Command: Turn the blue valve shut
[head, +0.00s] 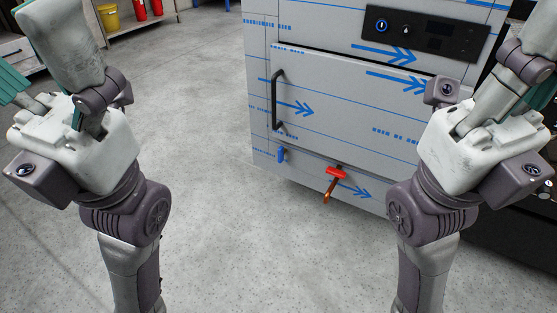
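A small blue valve handle (282,155) hangs on the lower left front of the blue-and-white wrapped appliance (340,95), below the door. It looks roughly upright; its fine shape is too small to tell. My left gripper (45,80) is at the upper left, far from the valve. Its fingers with teal pads are spread, and nothing shows between them. My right gripper (535,70) is at the upper right edge, in front of the appliance and away from the valve. Its fingertips are partly cut off, so its opening is unclear.
A red valve handle (335,171) with a copper pipe end (328,191) juts out right of the blue one. The door has a black handle (277,98); a control panel (423,32) is above. A yellow bucket (108,16) sits on a shelf behind. The floor (215,190) before the appliance is clear.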

